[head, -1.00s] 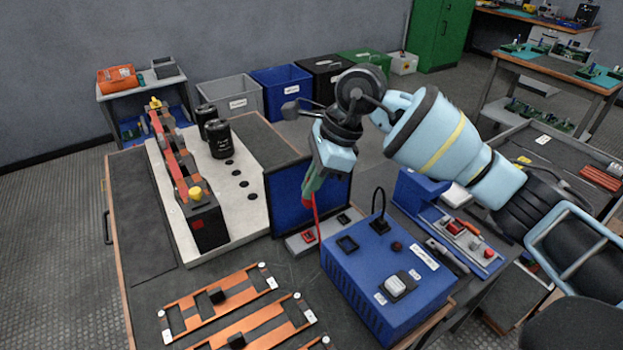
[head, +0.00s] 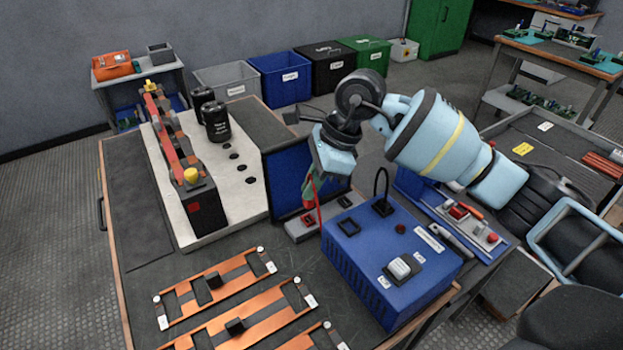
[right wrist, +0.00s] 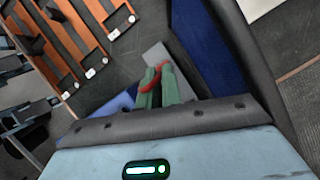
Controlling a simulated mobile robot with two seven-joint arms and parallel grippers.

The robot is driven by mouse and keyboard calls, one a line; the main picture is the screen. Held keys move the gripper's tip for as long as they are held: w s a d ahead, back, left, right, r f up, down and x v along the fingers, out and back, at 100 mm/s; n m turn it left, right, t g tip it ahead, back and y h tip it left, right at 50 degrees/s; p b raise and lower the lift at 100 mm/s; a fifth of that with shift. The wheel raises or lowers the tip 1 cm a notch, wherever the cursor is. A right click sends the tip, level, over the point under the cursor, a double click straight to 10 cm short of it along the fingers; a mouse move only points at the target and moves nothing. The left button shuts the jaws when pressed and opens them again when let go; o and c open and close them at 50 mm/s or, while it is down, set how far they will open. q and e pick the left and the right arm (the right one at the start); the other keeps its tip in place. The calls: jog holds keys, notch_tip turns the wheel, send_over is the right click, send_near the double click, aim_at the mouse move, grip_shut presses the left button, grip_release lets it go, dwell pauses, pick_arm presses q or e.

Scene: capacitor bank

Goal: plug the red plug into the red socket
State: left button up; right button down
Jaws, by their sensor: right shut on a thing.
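My right gripper (head: 309,196) points down and is shut on the red plug (head: 309,206). Its green fingers partly hide the plug. A red cable hangs beside it. Below is a low grey block with the red socket (head: 307,219) on the left and a black socket (head: 344,202) on the right. The plug is just above or at the red socket; I cannot tell whether they touch. In the right wrist view the green fingers (right wrist: 157,85) close around red, with the grey block (right wrist: 157,56) beyond, and the red socket is hidden. My left gripper is not in view.
A blue box (head: 390,285) with a black cable loop stands in front right of the block. A blue panel (head: 288,190) stands close behind. Left are a white board (head: 210,150) with black capacitors and a red busbar. Copper bars (head: 230,285) lie in front.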

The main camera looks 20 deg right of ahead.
aim_at(312, 205)
jog(key=shift+f+b, duration=0.3)
jog(key=shift+f, duration=0.5)
jog(key=shift+f+b, duration=0.45)
jog(key=shift+f, duration=0.5)
jog(key=shift+f, duration=0.35)
jog(key=c, duration=1.5)
grip_release()
